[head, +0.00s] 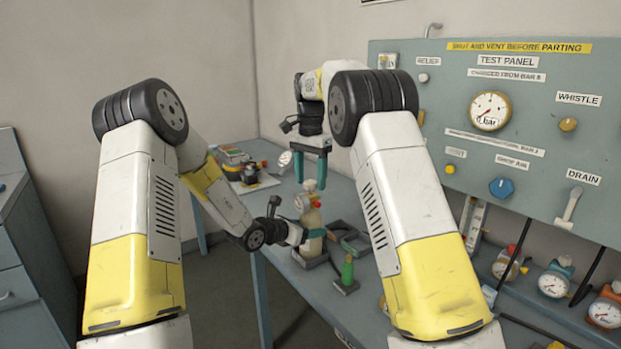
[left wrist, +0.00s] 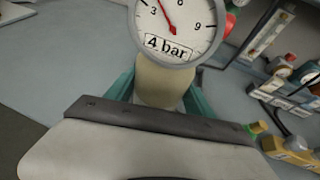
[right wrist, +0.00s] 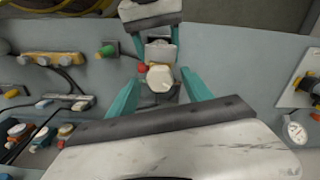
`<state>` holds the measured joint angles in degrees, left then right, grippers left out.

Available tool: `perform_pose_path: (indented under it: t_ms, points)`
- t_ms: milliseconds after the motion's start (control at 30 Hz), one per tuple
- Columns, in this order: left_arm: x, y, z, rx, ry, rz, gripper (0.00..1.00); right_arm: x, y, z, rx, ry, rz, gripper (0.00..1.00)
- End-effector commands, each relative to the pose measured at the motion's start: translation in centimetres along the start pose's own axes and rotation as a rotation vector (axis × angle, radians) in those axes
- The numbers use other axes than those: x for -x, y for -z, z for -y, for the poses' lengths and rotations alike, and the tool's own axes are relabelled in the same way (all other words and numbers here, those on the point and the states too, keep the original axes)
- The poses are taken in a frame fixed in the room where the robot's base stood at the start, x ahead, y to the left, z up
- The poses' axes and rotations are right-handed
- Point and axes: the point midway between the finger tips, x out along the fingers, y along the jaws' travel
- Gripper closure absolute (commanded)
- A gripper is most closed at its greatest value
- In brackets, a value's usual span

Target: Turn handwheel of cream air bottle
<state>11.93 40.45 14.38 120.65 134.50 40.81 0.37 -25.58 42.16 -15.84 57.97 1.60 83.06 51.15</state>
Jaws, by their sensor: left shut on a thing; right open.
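The cream air bottle (head: 312,218) stands upright near the table's front edge and carries a round gauge (head: 302,203). In the left wrist view the gauge (left wrist: 178,28) reads "4 bar" above the cream body (left wrist: 160,82). My left gripper (head: 313,234) is shut on the bottle's body from the side. My right gripper (head: 311,178) points down just above the bottle's top, with its fingers apart. In the right wrist view the pale handwheel (right wrist: 160,78) lies between the open teal fingers, apart from both. A small red knob (right wrist: 142,68) sits beside it.
The test panel (head: 460,110) rises behind, with several gauged bottles (head: 555,280) and hoses at the right. Gear on a tray (head: 245,175) sits at the table's far left.

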Motion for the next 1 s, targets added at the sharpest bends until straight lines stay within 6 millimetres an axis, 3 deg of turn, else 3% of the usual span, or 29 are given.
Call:
perform_pose_path:
  t_ms: [167,500,1000]
  points:
    - [-0.01,-0.03,-0.01,0.0,0.0,0.001,1.0,0.0,0.0,0.0,0.0,0.0,0.0,0.41]
    - [-0.01,-0.03,-0.01,0.0,0.0,0.001,1.0,0.01,0.0,0.0,0.0,0.0,0.0,1.0]
    - [-0.01,-0.03,0.0,0.0,0.0,0.001,1.0,-0.02,0.03,-0.01,0.147,0.0,0.002,1.0]
